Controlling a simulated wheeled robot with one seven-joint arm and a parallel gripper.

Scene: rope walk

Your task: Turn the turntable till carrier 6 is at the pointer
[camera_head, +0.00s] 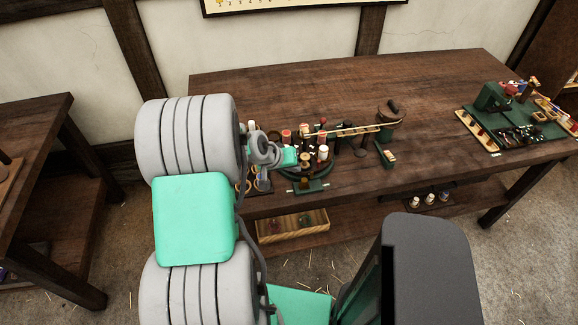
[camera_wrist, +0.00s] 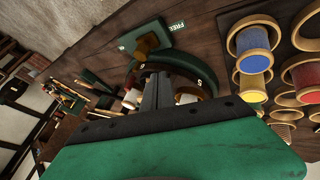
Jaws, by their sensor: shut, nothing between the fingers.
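The turntable (camera_head: 303,172) is a dark round stand on the workbench, with several spools and pegs on its carriers. In the wrist view its dark, gold-edged rim (camera_wrist: 178,72) shows behind my gripper (camera_wrist: 158,82), with small pale figures that I cannot read surely. My gripper is shut and empty, its fingers at the turntable's rim; I cannot tell whether they touch it. In the head view my arm partly covers the turntable's left side. A green block with a brass-coloured post (camera_wrist: 146,44) stands by the rim, near a "FREE" label (camera_wrist: 177,24). I cannot tell which carrier is at the pointer.
The wooden workbench (camera_head: 250,85) has free room behind the turntable. A slatted strip (camera_head: 352,131) runs right to a crank device (camera_head: 391,113). A green board of tools (camera_head: 520,125) lies far right.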

